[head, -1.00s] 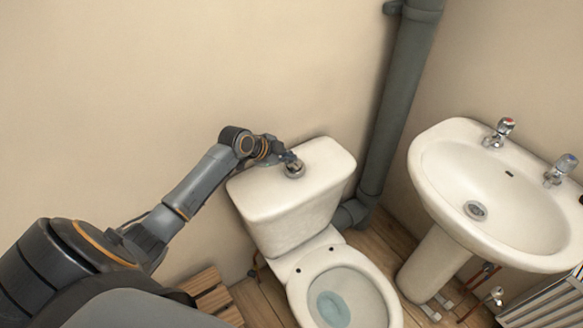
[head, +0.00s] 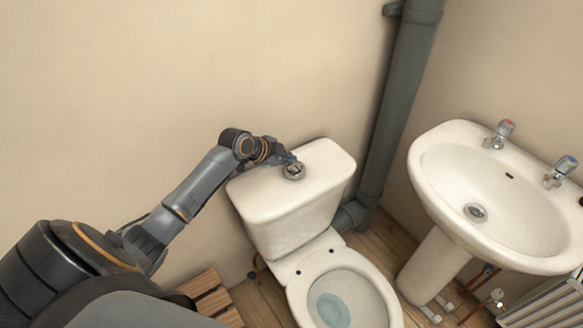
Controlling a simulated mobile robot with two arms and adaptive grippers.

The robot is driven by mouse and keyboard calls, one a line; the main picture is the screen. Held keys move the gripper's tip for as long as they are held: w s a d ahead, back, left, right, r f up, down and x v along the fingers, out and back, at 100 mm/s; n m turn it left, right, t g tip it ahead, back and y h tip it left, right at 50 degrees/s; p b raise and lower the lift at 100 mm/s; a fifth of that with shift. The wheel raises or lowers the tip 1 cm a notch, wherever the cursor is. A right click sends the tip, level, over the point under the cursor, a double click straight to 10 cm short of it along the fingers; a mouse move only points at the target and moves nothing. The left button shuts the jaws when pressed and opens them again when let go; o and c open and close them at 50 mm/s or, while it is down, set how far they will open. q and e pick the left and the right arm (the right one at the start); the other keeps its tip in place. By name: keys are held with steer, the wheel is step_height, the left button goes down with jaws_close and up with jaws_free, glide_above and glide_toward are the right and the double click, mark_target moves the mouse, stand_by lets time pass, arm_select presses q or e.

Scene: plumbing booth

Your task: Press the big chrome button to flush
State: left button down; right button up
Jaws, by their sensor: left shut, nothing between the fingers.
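The big chrome button (head: 293,172) sits on top of the white cistern lid (head: 325,160), behind the toilet bowl. My left arm reaches in from the left over the lid. My left gripper (head: 291,161) is shut and empty, with its fingertips at the upper side of the button. They look to be touching the button or just above it; I cannot tell which. The fingers hide part of the button. The toilet bowl (head: 380,310) is open and holds some water. My right gripper is not in view.
A grey waste pipe (head: 401,95) runs down the wall right of the cistern. A white pedestal basin (head: 448,215) with two taps stands at the right, a radiator (head: 550,306) below it. Wooden slats (head: 212,297) lie at the lower left. The wall is close behind the cistern.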

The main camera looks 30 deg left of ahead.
mark_target(289, 169)
arm_select(q)
steer(key=shift+f, duration=0.45)
steer(key=shift+f+b, duration=0.55)
steer(key=shift+b, duration=0.05)
stand_by(0.7)
steer(key=shift+r+p, duration=0.9)
steer(key=shift+r, duration=0.1)
step_height(289, 169, up, 5)
steer(key=p, duration=0.4)
steer(key=shift+r, duration=0.1)
